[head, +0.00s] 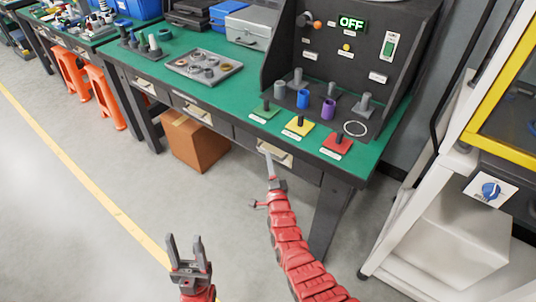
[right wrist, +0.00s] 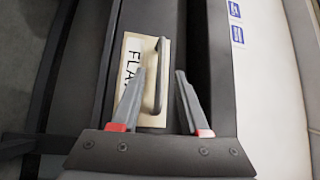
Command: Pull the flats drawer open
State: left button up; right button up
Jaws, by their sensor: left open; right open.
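The flats drawer (head: 306,171) is the dark right-hand drawer under the green bench. It looks shut. Its pale label plate, reading "FLA" before it is hidden, and its grey bar handle (right wrist: 162,75) show in the right wrist view. My right gripper (head: 268,158) is at the drawer front, seen edge-on in the head view. In the right wrist view its open fingers (right wrist: 160,78) lie on either side of the handle, with no visible grip on it. My left gripper (head: 184,243) is open and empty, low over the floor, away from the bench.
Two other drawers with pale label plates, a middle one (head: 197,113) and a left one (head: 145,85), are in the same bench. A cardboard box (head: 195,143) stands on the floor under it. A white-framed cart (head: 425,185) stands at the right. The floor before the bench is clear.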

jog(key=shift+b+x, duration=0.9)
jog(key=shift+x, duration=1.3)
grip_shut()
